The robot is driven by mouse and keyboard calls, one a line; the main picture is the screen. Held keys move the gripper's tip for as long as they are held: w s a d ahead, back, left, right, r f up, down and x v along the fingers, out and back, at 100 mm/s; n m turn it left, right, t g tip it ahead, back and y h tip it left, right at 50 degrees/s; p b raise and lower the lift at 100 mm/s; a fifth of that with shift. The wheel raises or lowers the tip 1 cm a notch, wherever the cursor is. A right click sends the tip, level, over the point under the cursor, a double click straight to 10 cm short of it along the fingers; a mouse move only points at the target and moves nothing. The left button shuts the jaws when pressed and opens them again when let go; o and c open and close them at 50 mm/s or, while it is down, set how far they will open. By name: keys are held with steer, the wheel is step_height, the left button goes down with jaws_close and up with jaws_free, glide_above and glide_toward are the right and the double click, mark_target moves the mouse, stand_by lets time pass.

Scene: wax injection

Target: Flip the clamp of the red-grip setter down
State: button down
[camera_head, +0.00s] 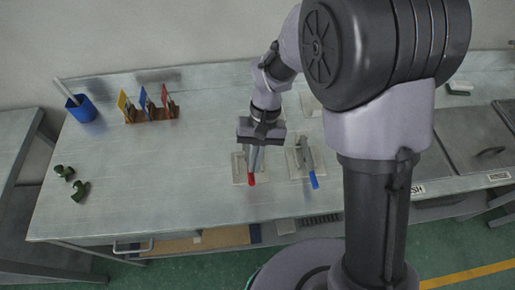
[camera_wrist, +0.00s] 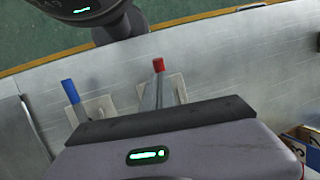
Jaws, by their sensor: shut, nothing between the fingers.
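The red-grip setter sits on a pale square base plate (camera_head: 237,170) on the bench.
A blue-grip setter (camera_head: 314,181) stands close on the right. A blue cup (camera_head: 81,108), a wooden rack (camera_head: 152,115) with coloured cards and green parts (camera_head: 80,190) are on the left. The bench between them and the setters is clear.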

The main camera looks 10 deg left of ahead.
steer(key=shift+x, duration=0.75)
steer(key=f+b, duration=0.1)
steer(key=b, duration=0.1)
steer(key=s+f+t+b, duration=0.1)
steer(key=f+b, duration=0.1)
steer(key=shift+s+d+b, duration=0.1)
steer(key=shift+d+b, duration=0.05)
steer(key=shift+b, duration=0.2)
steer(key=shift+s+d+f, duration=0.1)
steer(key=shift+s+f, duration=0.05)
steer(key=shift+f, duration=0.05)
